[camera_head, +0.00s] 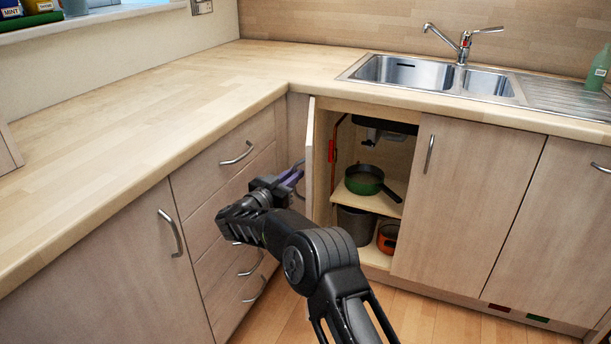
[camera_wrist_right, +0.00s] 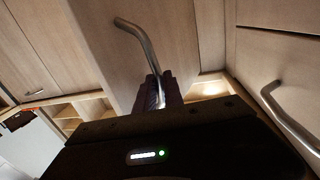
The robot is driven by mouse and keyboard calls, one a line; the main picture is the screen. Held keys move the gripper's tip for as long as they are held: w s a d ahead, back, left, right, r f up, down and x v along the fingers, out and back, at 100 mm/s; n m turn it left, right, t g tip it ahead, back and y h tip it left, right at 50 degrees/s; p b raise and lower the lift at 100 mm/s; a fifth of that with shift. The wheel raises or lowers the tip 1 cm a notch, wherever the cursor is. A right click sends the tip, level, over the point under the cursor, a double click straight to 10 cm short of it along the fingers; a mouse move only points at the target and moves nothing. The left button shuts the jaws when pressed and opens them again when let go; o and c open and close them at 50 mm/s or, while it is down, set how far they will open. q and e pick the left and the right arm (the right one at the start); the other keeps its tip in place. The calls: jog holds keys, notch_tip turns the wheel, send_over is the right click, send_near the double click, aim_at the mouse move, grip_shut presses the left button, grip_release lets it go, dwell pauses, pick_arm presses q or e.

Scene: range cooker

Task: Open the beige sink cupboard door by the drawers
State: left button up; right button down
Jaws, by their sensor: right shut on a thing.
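The beige sink cupboard door (camera_head: 320,165) by the drawers stands wide open, swung out to the left and seen nearly edge-on in the head view. In the right wrist view its outer face (camera_wrist_right: 105,55) and curved metal handle (camera_wrist_right: 136,32) fill the upper middle. My right gripper (camera_head: 293,178) is on the outer side of the door, next to the drawers. Its dark fingers (camera_wrist_right: 158,90) are shut on the lower part of the handle. The handle is mostly hidden in the head view. My left gripper is in neither view.
Inside the cupboard are a green pan (camera_head: 364,182) on a shelf (camera_head: 362,203), a grey pot (camera_head: 355,224) and an orange pot (camera_head: 388,238). The drawers (camera_head: 222,195) with metal handles stand close on the left. A closed cupboard door (camera_head: 465,210) is on the right.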

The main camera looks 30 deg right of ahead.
jog(key=shift+w+a+r+m+g, duration=0.1)
jog(key=shift+w+a+m+g, duration=0.2)
jog(key=shift+w+a+g, duration=0.25)
jog(key=shift+r, duration=0.1)
jog(key=c, duration=1.8)
grip_release()
jog(key=shift+o, duration=0.2)
jog(key=p+v, duration=0.1)
jog(key=v, duration=0.6)
jog(key=shift+a+f, duration=0.3)
jog(key=shift+a, duration=0.05)
